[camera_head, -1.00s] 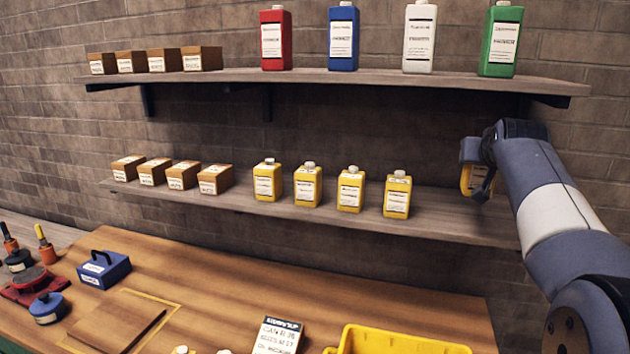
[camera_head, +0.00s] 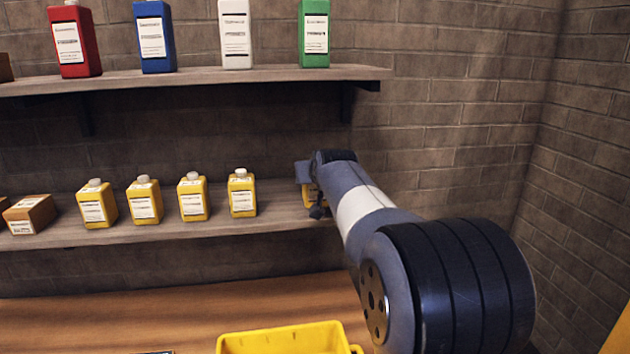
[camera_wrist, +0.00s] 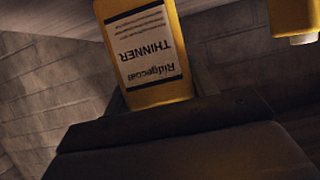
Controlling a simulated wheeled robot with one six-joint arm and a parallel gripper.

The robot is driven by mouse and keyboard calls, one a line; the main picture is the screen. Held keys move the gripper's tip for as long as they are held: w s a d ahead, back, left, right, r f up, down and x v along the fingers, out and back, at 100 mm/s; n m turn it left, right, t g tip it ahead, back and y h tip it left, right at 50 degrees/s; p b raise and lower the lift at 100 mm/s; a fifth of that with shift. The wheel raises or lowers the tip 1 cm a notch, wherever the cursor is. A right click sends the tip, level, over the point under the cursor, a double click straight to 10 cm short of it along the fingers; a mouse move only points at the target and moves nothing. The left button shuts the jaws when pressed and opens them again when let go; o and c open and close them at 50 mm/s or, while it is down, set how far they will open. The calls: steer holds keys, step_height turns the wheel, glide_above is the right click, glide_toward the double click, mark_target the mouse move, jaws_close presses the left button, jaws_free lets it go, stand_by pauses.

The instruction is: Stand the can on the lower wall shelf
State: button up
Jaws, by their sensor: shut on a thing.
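The yellow can, a sliver of which (camera_head: 309,196) shows behind my gripper (camera_head: 313,197) in the head view, is at the right end of the lower wall shelf (camera_head: 276,205). My gripper is shut on the can. In the wrist view the can (camera_wrist: 146,50) fills the upper middle, its "Ridgecoat Thinner" label appearing upside down and slightly tilted. My gripper and arm hide most of the can in the head view. I cannot tell whether its base touches the shelf.
Several yellow cans stand in a row left of my gripper, the nearest one (camera_head: 241,193) a short gap away. The upper shelf (camera_head: 200,80) holds coloured bottles. A yellow bin (camera_head: 290,338) sits on the bench below. A brick wall (camera_head: 590,130) closes the right side.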

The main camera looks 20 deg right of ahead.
steer(key=shift+f, duration=1.1)
steer(key=shift+f, duration=0.15)
steer(key=o, duration=1.2)
steer(key=b+v, duration=0.3)
steer(key=v, duration=0.9)
steer(key=shift+a, duration=0.1)
